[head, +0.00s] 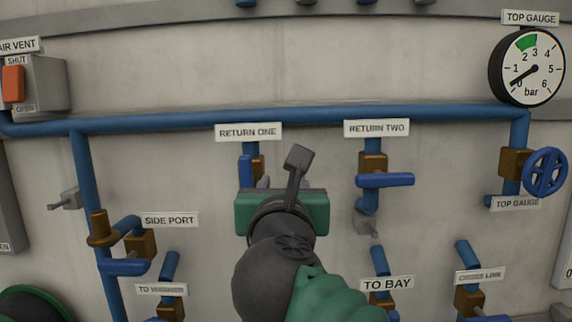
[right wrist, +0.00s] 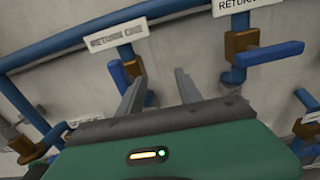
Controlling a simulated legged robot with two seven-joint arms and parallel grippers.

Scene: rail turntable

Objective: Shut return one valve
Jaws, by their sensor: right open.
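The return one valve sits under the RETURN ONE label (head: 248,132) on a short pipe dropping from the blue rail. Its brass body (head: 258,165) is partly hidden behind my right gripper. Its blue lever (head: 245,171) points down, along the pipe. In the right wrist view the blue lever (right wrist: 119,75) is just left of the two grey fingers. My right gripper (head: 282,172) is open and empty, in front of and slightly right of the valve. The fingers appear apart from the lever, which is not between them. My left gripper is not in view.
The return two valve, its blue lever (head: 386,180) sideways, is to the right. The side port valve (head: 140,243) is lower left. A pressure gauge (head: 533,68) and blue handwheel (head: 545,173) are far right. A blue pipe (head: 330,115) runs across above.

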